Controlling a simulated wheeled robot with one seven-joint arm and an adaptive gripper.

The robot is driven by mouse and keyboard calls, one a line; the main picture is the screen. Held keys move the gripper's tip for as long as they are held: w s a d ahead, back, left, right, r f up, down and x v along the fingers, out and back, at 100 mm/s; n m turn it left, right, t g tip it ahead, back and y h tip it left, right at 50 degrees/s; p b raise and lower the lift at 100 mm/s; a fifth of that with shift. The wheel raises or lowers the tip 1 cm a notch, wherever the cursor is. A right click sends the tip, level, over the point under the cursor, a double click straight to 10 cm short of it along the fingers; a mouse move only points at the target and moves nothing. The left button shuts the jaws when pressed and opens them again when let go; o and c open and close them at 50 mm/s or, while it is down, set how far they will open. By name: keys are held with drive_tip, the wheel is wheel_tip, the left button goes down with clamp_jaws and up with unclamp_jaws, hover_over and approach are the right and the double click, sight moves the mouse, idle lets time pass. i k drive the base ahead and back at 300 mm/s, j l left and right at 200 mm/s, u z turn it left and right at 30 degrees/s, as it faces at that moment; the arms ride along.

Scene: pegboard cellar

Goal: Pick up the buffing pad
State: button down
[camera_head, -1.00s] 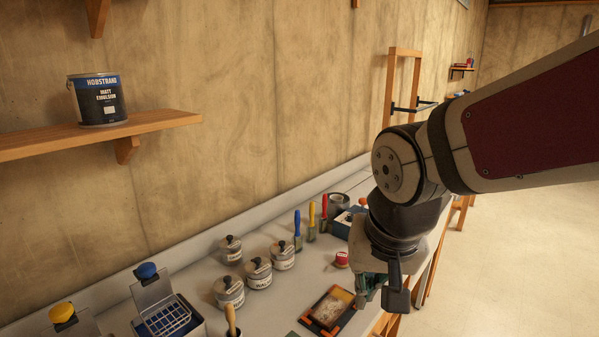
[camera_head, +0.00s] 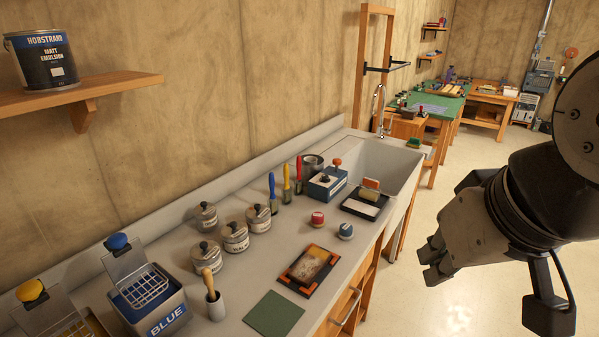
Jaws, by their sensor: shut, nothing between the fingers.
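No item is clearly marked as the buffing pad, and I cannot tell which one it is. Candidates on the grey counter are a flat dark green square (camera_head: 273,314) near the front edge and a block with a pale lower part (camera_head: 369,189) on a black tray (camera_head: 352,207). A small red-topped round item (camera_head: 317,219) and a blue-grey one (camera_head: 345,231) stand between them. My gripper (camera_head: 432,262) is shut and empty, over the floor to the right of the counter, apart from everything on it.
A framed tray (camera_head: 298,284), lidded pots (camera_head: 235,237), upright brushes (camera_head: 286,184), a blue box (camera_head: 327,184) and a brush in a cup (camera_head: 216,306) crowd the counter. Blue (camera_head: 150,308) and yellow bins stand at left. A sink (camera_head: 383,165) lies beyond. The floor (camera_head: 450,315) at right is open.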

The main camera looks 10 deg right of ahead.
sight(346, 231)
drive_tip(key=i+l+u, duration=0.1)
drive_tip(key=u, duration=0.3)
drive_tip(key=l+u, duration=0.25)
drive_tip(key=u, duration=0.15)
drive_tip(key=i+l+u, duration=0.1)
drive_tip(key=l+u, duration=0.15)
drive_tip(key=u, duration=0.15)
drive_tip(key=l+u, duration=0.2)
drive_tip(key=l, duration=0.8)
drive_tip(key=l+u, duration=0.2)
drive_tip(key=l, duration=0.75)
drive_tip(key=k, duration=0.05)
